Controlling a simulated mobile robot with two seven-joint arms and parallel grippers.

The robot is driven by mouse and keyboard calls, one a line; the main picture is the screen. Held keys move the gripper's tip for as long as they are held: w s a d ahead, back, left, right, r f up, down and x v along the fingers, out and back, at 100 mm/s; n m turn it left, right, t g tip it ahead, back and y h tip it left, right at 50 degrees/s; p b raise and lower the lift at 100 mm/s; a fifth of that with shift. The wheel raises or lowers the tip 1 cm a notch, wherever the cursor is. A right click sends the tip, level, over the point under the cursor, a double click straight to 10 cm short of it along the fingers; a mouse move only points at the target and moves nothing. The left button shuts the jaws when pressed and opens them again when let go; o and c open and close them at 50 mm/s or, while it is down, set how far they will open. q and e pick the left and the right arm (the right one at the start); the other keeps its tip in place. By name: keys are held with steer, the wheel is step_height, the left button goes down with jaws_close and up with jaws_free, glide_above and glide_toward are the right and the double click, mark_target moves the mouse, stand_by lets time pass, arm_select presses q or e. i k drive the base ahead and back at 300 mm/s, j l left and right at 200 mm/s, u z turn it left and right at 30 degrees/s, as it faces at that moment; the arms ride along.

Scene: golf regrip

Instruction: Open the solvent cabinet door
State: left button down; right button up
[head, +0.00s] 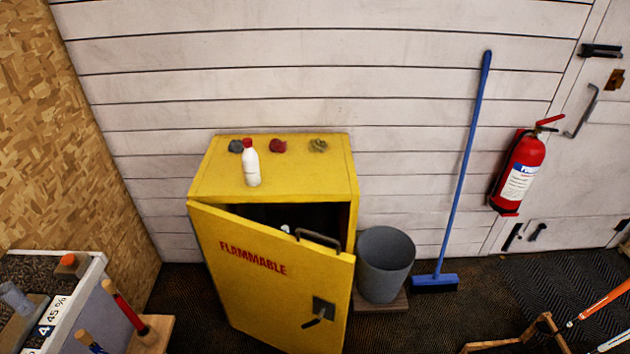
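The yellow solvent cabinet (225,175) stands against the white plank wall. Its door (270,290), marked FLAMMABLE in red, is partly open, with its right edge swung out towards me. A dark gap shows above the door's top edge, with a small pale object (286,229) just visible inside. The door hides most of the interior. Neither of my grippers is in view.
A white bottle with a red cap (251,165) and several small crumpled lumps sit on the cabinet top. A grey bin (385,265) stands close on the right, then a blue broom (465,165) and a fire extinguisher (519,170). A bench (85,290) is at lower left.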

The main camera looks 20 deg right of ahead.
mark_target(269, 282)
steer(key=i+l, duration=0.1)
steer(key=l, duration=0.5)
steer(key=i+l+u, duration=0.1)
steer(key=l, duration=1.05)
steer(key=i+l+u, duration=0.1)
steer(key=u, duration=1.25)
